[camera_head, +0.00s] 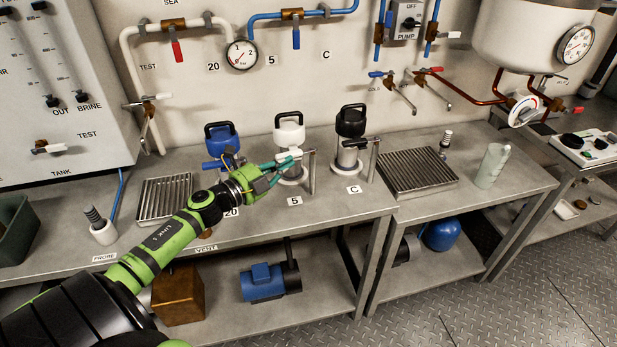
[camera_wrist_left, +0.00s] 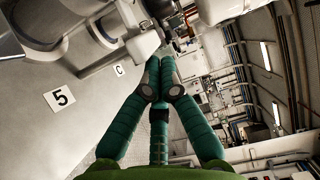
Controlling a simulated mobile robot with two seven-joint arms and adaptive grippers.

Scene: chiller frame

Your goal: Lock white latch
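The white-lidded canister (camera_head: 289,132) stands on the bench behind the label 5, between a blue one and a black one. Its white latch (camera_head: 296,153) is a short handle beside the upright post (camera_head: 312,172). My left gripper (camera_head: 283,163), with green fingers, is at the latch and partly covers it and the canister's lower body. In the left wrist view the fingertips (camera_wrist_left: 160,64) are drawn together, with a white block, apparently the latch (camera_wrist_left: 143,45), just beyond them. I cannot tell whether they touch it. My right gripper is not in view.
The blue-lidded canister (camera_head: 222,137) is close on the left, the black-lidded canister (camera_head: 350,130) on the right. Drain grates (camera_head: 165,198) and (camera_head: 418,172) lie on the bench. Pipes and a gauge (camera_head: 242,54) are on the wall above. The front strip by label 5 is clear.

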